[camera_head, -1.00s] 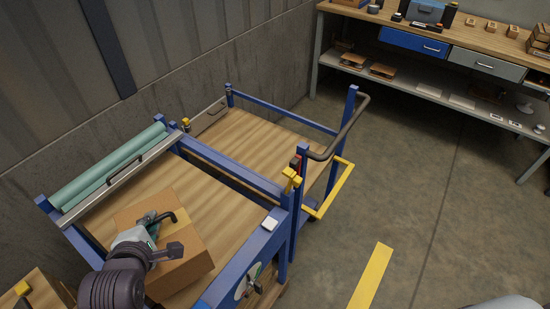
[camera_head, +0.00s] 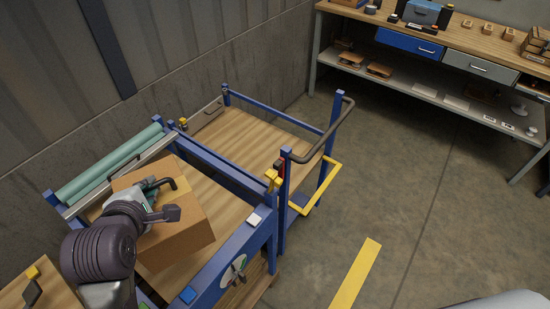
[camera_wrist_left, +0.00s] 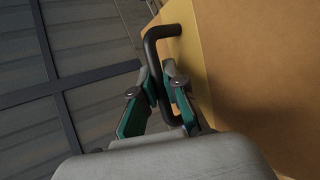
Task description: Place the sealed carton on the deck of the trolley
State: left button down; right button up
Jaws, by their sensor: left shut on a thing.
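The brown carton (camera_head: 180,240) shows in the head view at lower left, over the near wooden bench top, tilted a little. It looks raised above that surface, though the gap is hard to see. My left gripper (camera_head: 164,186) is shut on the black handle on the carton's face. In the left wrist view the fingertips (camera_wrist_left: 165,88) close around this handle (camera_wrist_left: 158,48), beside the carton (camera_wrist_left: 255,60). The trolley (camera_head: 333,115) stands behind the near bench, with a blue frame and dark push handle. Its wooden deck (camera_head: 245,140) is bare. My right gripper is out of view.
Green rolls (camera_head: 115,165) lie along the bench's wall side. The bench's blue rail (camera_head: 232,172) runs between bench and trolley. A yellow bar (camera_head: 318,190) projects from the trolley. A workbench (camera_head: 465,40) stands at the back right. Open floor (camera_head: 430,200) lies right.

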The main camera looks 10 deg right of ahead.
aim_at(267, 157)
jog(key=l, duration=1.25)
jog(key=i+l+z, duration=0.15)
jog(key=i+l, duration=0.75)
jog(key=l, duration=0.15)
jog(key=i+j, duration=0.3)
jog(key=i, duration=0.2)
jog(key=i+j, duration=0.25)
jog(key=i, duration=0.25)
